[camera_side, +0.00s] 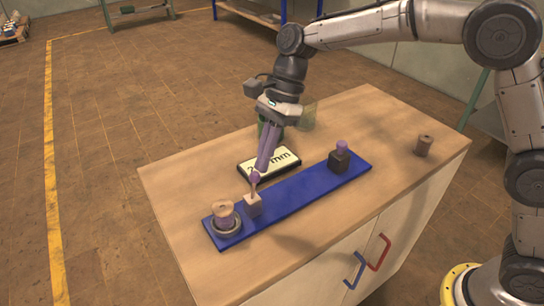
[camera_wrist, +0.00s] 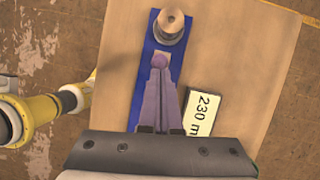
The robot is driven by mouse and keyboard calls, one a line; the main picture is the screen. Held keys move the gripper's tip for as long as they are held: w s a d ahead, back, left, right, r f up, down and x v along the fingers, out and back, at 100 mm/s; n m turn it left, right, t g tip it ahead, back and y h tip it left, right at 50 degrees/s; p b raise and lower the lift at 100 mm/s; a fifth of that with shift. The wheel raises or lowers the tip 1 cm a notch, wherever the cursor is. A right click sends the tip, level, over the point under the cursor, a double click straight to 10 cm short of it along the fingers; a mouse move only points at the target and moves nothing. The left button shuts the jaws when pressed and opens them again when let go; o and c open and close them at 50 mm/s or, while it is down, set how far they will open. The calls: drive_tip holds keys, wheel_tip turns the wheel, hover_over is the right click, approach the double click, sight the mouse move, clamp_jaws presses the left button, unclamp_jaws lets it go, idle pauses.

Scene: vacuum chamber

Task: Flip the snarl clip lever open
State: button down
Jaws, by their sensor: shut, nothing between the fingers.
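A blue strip (camera_side: 290,193) lies on the wooden bench top. I cannot tell whether the fingertips touch the ball.
A spool (camera_side: 224,213) stands in a round holder at the strip's left end. A dark block with a purple knob (camera_side: 341,148) stands near the right end. A "mm" sign (camera_side: 283,161) lies behind the strip. A small brown spool (camera_side: 424,145) stands at the right. The bench front is clear.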

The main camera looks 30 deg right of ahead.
drive_tip(key=a+h, duration=0.3)
drive_tip(key=h, duration=0.1)
drive_tip(key=shift+a+r, duration=0.2)
drive_tip(key=shift+a, duration=0.2)
drive_tip(key=shift+d, duration=0.1)
drive_tip(key=shift+r, duration=0.3)
drive_tip(key=shift+r, duration=0.6)
drive_tip(key=shift+r, duration=0.1)
wheel_tip(320, 180, up, 7)
drive_tip(key=shift+w+d+r, duration=0.15)
drive_tip(key=shift+w, duration=0.25)
